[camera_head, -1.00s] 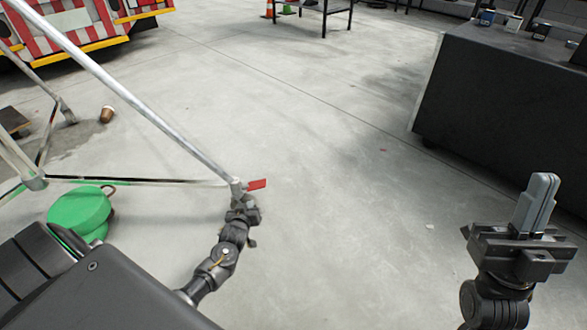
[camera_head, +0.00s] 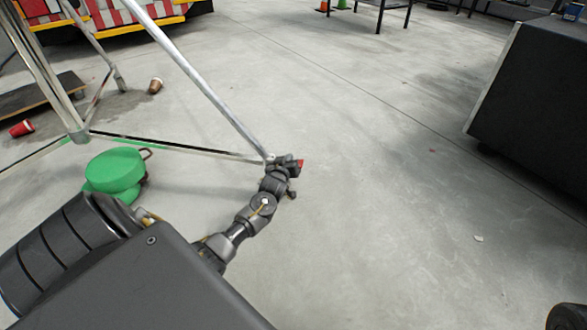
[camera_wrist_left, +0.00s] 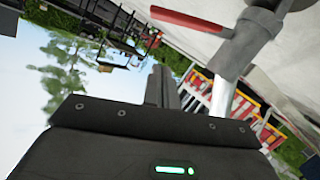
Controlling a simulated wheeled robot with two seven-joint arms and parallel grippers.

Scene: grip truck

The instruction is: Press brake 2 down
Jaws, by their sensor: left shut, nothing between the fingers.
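Brake 2 looks to be the red lever (camera_head: 301,162) at the foot of a slanting metal leg (camera_head: 215,98) in the head view. My left gripper (camera_head: 284,160) is at that foot and hides most of the lever. In the left wrist view the red lever (camera_wrist_left: 190,24) sticks out from a grey joint (camera_wrist_left: 252,38) on the leg. My left gripper's fingers (camera_wrist_left: 162,80) are shut and empty, with a gap in the picture between them and the lever. Whether they touch it cannot be told. My right gripper is out of view.
A green round object (camera_head: 115,172) lies on the floor beside the stand. A brown cup (camera_head: 155,86) and a red cup (camera_head: 22,128) lie farther left. A dark cabinet (camera_head: 535,90) stands at right. The concrete floor between is mostly clear.

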